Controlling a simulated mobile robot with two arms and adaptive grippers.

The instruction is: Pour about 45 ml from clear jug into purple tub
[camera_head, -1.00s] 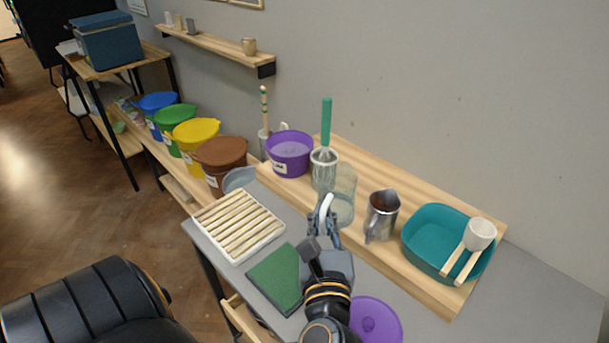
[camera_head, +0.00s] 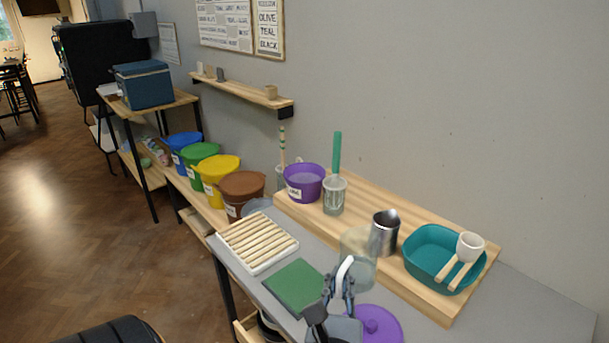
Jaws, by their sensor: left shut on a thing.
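The clear jug (camera_head: 360,250) is see-through with a white handle (camera_head: 345,272). My left gripper (camera_head: 341,287) is shut on that handle. The jug looks roughly upright, in front of the wooden board; its height above the counter is hard to judge. Its contents cannot be made out. The purple tub (camera_head: 304,184) stands open on the far left end of the board, with a white label and a pale purple inside. The jug is apart from the tub, nearer me and to its right. My right gripper is not in view.
A glass (camera_head: 334,196) with a green-handled whisk stands right of the tub. A metal pitcher (camera_head: 385,231) is right behind the jug. A teal basin (camera_head: 426,243), slatted rack (camera_head: 258,241), green cloth (camera_head: 294,285) and purple lid (camera_head: 379,325) surround the area.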

